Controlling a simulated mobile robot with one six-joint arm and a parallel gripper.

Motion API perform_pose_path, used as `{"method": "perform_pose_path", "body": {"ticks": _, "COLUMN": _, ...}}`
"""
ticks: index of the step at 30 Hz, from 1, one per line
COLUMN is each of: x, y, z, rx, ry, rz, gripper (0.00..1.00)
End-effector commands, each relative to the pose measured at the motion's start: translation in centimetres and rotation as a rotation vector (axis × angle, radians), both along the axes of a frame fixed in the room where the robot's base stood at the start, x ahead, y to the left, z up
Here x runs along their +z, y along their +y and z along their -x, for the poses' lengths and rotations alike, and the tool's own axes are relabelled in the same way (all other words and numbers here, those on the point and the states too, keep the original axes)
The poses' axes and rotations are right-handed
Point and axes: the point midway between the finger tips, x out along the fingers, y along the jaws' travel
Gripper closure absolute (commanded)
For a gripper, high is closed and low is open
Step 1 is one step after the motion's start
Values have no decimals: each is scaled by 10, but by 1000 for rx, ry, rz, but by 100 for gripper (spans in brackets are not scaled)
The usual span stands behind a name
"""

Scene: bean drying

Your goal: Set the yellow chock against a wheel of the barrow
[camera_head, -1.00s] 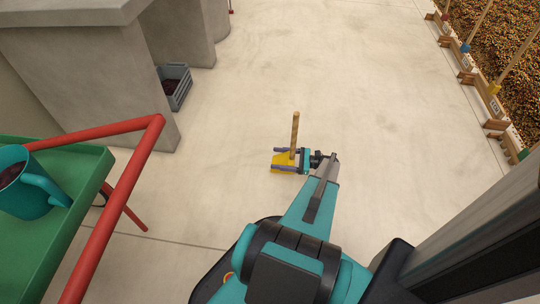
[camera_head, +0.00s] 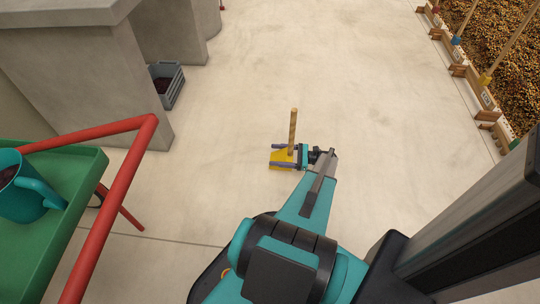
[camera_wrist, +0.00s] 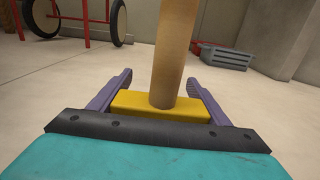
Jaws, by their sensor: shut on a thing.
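The yellow chock (camera_head: 281,158) has a wooden handle (camera_head: 293,130) standing up from it. My gripper (camera_head: 283,156) is shut on the chock, with a purple finger on each side. In the wrist view the chock (camera_wrist: 135,104) sits between the fingers and its handle rises out of the top of the picture. The green barrow (camera_head: 75,195) with red tube handles is at the left in the head view. Its wheel (camera_head: 97,199) is mostly hidden there. In the wrist view a dark-rimmed wheel (camera_wrist: 118,22) stands ahead at upper left, apart from the chock.
A teal jug (camera_head: 28,196) sits on the barrow. A grey crate (camera_head: 168,86) stands by the concrete walls (camera_head: 90,80); it also shows in the wrist view (camera_wrist: 222,57). A bean bed (camera_head: 500,60) with wooden edging lies at far right. The middle floor is clear.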

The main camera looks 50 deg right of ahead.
Motion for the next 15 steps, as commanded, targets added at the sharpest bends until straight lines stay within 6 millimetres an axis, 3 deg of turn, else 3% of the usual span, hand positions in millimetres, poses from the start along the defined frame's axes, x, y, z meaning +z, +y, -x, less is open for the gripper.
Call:
{"method": "perform_pose_path", "body": {"ticks": 8, "x": 32, "y": 8, "z": -25, "rx": 22, "ry": -5, "rz": 3, "gripper": 88}}
{"method": "perform_pose_path", "body": {"ticks": 15, "x": 92, "y": 30, "z": -73, "rx": 66, "ry": -7, "rz": 3, "gripper": 88}}
